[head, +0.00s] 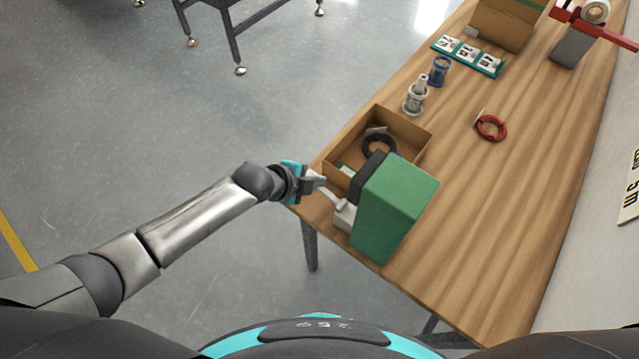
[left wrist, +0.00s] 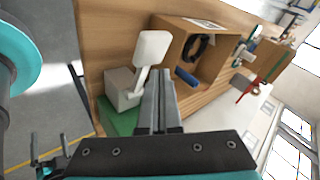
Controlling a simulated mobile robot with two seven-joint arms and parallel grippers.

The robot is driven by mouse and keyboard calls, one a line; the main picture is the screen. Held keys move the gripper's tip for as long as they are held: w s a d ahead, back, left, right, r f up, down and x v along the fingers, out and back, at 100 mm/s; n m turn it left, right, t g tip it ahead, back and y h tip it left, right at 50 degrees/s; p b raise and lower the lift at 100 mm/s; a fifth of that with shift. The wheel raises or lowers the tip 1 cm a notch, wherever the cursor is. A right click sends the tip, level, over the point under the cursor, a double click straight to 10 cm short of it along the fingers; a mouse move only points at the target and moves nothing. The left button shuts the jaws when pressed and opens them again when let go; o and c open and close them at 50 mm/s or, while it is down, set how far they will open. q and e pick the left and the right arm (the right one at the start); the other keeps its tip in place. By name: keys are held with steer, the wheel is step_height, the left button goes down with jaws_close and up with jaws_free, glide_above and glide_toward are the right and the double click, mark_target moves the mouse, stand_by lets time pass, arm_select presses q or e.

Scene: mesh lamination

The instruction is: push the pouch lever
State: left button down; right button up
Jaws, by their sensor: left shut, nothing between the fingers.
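The green machine (head: 402,203) stands on the near left part of the wooden table. Its white pouch lever (head: 333,198) sticks out toward the table's left edge. In the left wrist view the lever ends in a flat white paddle (left wrist: 152,47), raised above a light grey block (left wrist: 123,90). My left gripper (head: 320,181) is shut and empty, close beside the lever; its fingers (left wrist: 158,84) show just right of the lever's stem. I cannot tell whether they touch. My right gripper is not in view.
An open cardboard box (head: 418,136) holding a black ring (head: 379,140) stands just behind the machine. A red ring (head: 491,127) lies on otherwise clear tabletop.

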arm_select(q)
steer(key=shift+w+a+f+b, duration=0.1)
steer(key=shift+a+f+b, duration=0.15)
steer(key=shift+f+b, duration=0.65)
steer(key=shift+w+a+f+b, duration=0.1)
steer(key=shift+a+f+b, duration=0.15)
steer(key=shift+f+b, duration=0.65)
stand_by(1.2)
steer(key=shift+r, duration=0.1)
steer(key=shift+s+d+r+p, duration=0.1)
steer(key=shift+d+r+p, duration=0.05)
steer(key=shift+r+p, duration=1.95)
steer(key=shift+d, duration=0.15)
steer(key=shift+d, duration=0.1)
steer(key=r+p, duration=0.3)
steer(key=s+d+r+p, duration=0.1)
steer(key=p, duration=0.1)
steer(key=shift+r, duration=0.4)
